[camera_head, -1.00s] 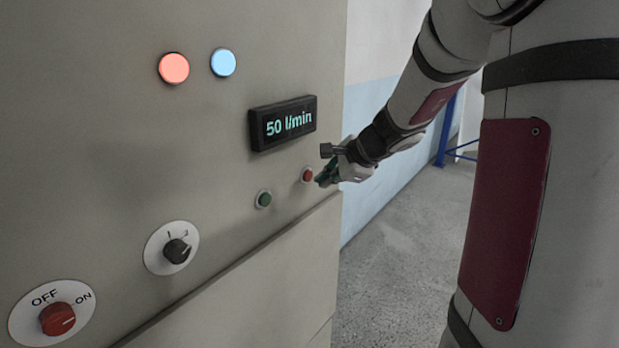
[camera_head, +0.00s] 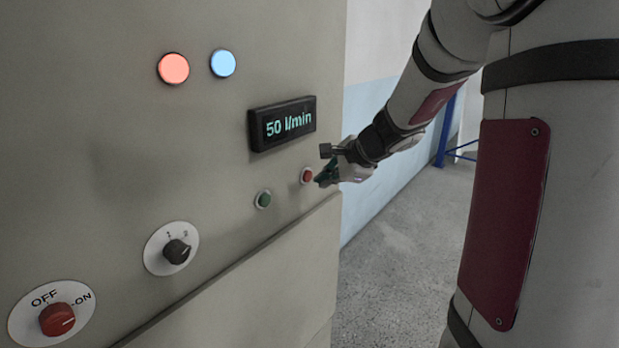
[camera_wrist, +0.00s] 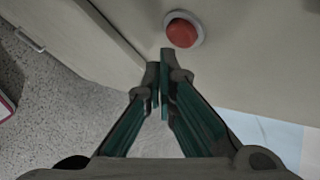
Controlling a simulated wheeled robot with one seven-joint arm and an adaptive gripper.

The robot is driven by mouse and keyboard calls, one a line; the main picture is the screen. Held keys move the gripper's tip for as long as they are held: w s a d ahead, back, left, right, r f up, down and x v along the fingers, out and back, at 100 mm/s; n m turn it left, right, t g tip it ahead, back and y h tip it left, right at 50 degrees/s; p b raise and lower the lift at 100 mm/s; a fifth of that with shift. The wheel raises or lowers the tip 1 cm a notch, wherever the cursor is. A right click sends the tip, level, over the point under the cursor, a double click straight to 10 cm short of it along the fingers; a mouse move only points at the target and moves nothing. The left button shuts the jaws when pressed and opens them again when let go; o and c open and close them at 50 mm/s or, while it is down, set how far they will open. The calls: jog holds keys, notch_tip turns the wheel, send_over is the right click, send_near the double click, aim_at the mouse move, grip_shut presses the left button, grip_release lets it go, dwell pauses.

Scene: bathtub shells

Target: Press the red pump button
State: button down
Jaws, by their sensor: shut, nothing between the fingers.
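The red pump button (camera_head: 307,176) is a small round button in a pale ring on the grey panel, below the display. In the wrist view the red button (camera_wrist: 182,31) shows just beyond the fingertips. My gripper (camera_head: 320,180) is shut and empty, close to the right of the button in the head view. In the wrist view the shut fingertips (camera_wrist: 160,75) point toward the panel near the button's edge. They look apart from the button, though the exact gap is hard to tell.
A green button (camera_head: 263,199) sits left of the red one. Above is a display (camera_head: 283,122) reading 50 l/min. A black selector knob (camera_head: 177,251), a red OFF/ON switch (camera_head: 57,319), and lit red (camera_head: 173,68) and blue (camera_head: 223,63) lamps are farther left. Open floor lies to the right.

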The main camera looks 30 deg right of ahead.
dwell(0.4)
jog(key=shift+w+a, duration=0.15)
jog(key=shift+w, duration=0.25)
jog(key=shift+w+a, duration=0.15)
jog(key=shift+w, duration=0.25)
dwell(0.9)
jog(key=shift+s, duration=0.1)
jog(key=shift+s+d, duration=0.25)
jog(key=shift+s, duration=0.45)
jog(key=s, duration=0.1)
jog(key=s+d, duration=0.1)
jog(key=s, duration=0.2)
jog(key=shift+s+d, duration=0.35)
jog(key=shift+d, duration=0.05)
dwell(0.6)
